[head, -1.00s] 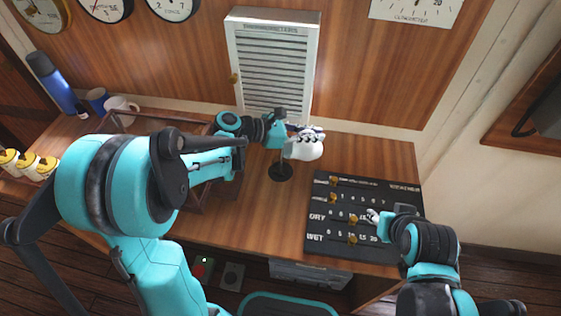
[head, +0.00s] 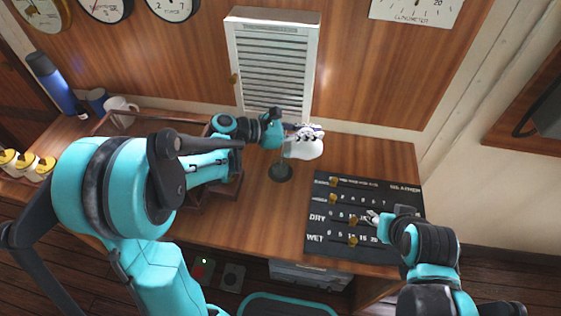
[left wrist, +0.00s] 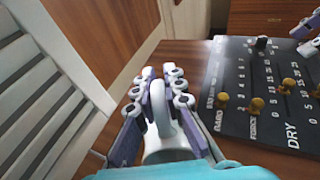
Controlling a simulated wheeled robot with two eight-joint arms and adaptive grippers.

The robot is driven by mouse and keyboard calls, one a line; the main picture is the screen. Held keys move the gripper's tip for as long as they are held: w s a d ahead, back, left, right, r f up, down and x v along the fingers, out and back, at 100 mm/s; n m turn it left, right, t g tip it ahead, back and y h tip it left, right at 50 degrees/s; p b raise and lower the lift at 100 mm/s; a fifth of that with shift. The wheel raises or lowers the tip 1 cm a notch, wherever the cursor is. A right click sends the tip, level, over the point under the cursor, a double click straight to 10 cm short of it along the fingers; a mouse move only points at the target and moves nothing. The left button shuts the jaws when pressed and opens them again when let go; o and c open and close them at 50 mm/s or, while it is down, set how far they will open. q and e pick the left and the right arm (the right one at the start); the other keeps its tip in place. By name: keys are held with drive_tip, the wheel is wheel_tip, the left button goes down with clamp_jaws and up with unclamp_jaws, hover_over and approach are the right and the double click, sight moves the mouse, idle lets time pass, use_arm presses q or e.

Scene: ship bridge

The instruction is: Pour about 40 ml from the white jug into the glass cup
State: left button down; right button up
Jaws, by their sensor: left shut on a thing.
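My left gripper (head: 291,131) is shut on the white jug (head: 305,150) and holds it above the desk, in front of the louvred box. In the left wrist view the fingers (left wrist: 161,95) close around the jug's white handle (left wrist: 160,117). The jug looks tilted; its opening and contents are not clear. A dark round piece (head: 281,173) stands on the desk just below and left of the jug. I cannot tell whether it is the glass cup, or its base. My right gripper (head: 374,216) is over the black board, its fingers too small to judge.
The black board (head: 320,243) with brass sliders lies at the desk's right. The louvred box (head: 273,65) stands at the back wall. A wooden rack (head: 190,119), a white mug (head: 120,110), a blue mug (head: 97,99) and a blue bottle (head: 55,85) are at left.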

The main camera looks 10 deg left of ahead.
use_arm(q)
drive_tip(key=shift+r+h, duration=0.3)
drive_tip(key=shift+r, duration=0.45)
